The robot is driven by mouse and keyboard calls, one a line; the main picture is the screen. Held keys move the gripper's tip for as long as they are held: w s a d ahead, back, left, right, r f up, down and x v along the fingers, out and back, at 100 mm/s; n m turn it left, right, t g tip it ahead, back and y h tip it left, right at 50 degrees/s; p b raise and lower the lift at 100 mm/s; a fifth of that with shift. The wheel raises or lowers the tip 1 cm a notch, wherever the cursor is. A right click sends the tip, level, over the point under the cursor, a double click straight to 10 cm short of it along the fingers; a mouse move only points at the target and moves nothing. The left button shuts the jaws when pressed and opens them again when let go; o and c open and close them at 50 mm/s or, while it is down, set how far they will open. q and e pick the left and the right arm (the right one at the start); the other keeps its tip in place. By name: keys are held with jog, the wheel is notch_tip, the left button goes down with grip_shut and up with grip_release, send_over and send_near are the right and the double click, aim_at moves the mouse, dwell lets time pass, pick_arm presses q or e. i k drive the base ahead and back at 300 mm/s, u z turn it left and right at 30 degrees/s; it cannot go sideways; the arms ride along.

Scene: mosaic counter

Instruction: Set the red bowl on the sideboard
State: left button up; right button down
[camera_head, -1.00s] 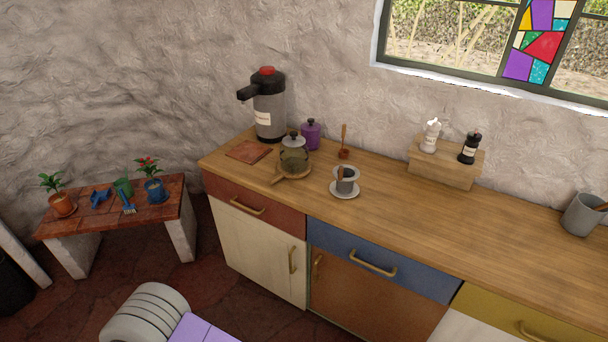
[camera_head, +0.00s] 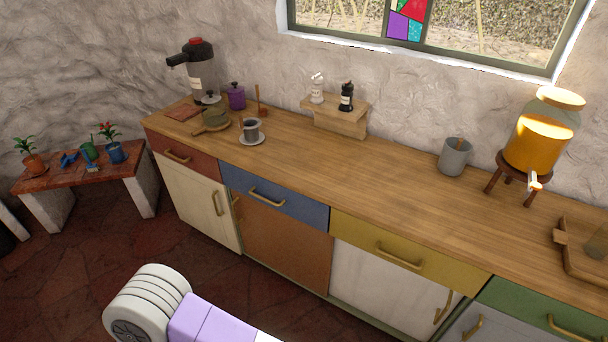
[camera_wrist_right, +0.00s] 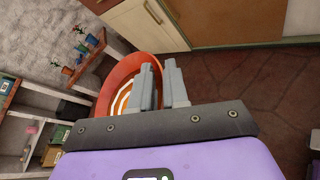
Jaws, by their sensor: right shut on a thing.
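The red bowl (camera_wrist_right: 118,78) shows in the right wrist view, orange-red with a white-striped inside. My right gripper (camera_wrist_right: 159,66) is shut on its side wall, and the fingers hide part of the rim. The bowl is out of the head view. A long wooden-topped cabinet (camera_head: 330,170) with red, blue, yellow and green drawers runs along the wall in the head view. It may be the sideboard; no label shows. My left gripper is not in view.
On the cabinet top stand a pump flask (camera_head: 200,75), glass teapot (camera_head: 213,115), cup on saucer (camera_head: 251,133), small shelf with mills (camera_head: 336,118), grey crock (camera_head: 455,157), drink dispenser (camera_head: 540,135) and tray (camera_head: 568,258). Its middle front is clear. A low tiled bench (camera_head: 95,172) stands left.

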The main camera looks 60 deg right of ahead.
aim_at(408, 196)
jog(key=u, duration=0.05)
jog(key=k, duration=0.05)
jog(key=z, duration=1.1)
